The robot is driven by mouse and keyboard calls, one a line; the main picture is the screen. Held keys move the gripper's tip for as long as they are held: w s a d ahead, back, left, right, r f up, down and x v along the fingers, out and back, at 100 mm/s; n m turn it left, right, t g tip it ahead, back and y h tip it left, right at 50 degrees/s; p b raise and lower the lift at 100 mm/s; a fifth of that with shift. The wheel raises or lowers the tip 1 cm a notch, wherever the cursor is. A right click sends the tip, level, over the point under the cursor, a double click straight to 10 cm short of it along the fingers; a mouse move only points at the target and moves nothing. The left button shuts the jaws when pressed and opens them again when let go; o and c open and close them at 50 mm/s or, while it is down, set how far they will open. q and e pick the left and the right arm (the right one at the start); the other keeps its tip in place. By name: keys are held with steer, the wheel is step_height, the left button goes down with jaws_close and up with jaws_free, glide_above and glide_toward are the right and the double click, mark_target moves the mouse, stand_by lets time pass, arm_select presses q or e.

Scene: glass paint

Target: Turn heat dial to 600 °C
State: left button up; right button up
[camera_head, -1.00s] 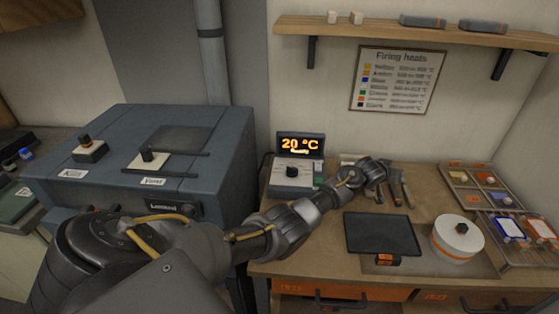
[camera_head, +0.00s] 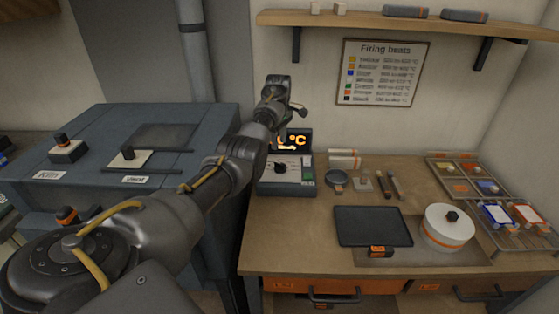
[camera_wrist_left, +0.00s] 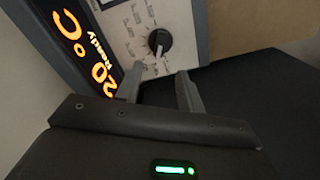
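The heat dial is a black knob (camera_wrist_left: 160,42) with a light pointer mark, on the white front panel of the small controller (camera_head: 287,174). Its scale marks are too small to read. The controller's display (camera_wrist_left: 90,50) glows orange in the left wrist view and reads 20 °C with "Ready". In the head view my arm partly covers that display. My left gripper (camera_wrist_left: 160,80) is open, its two fingers apart with nothing between them. Its fingertips are near the knob, with no contact visible. My right gripper is not in view.
The controller stands at the bench's left end, beside a blue-grey kiln cabinet (camera_head: 205,130). A dark tablet (camera_head: 372,226), a white round turntable (camera_head: 449,232) and trays (camera_head: 440,166) lie to the right. A "Firing heats" chart (camera_head: 382,72) hangs below a wall shelf (camera_head: 400,22).

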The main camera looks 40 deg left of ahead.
mark_target(279, 163)
arm_select(q)
step_height(279, 163, down, 9)
steer(key=shift+d+f+p, duration=0.1)
steer(key=shift+p, duration=0.35)
jaws_close()
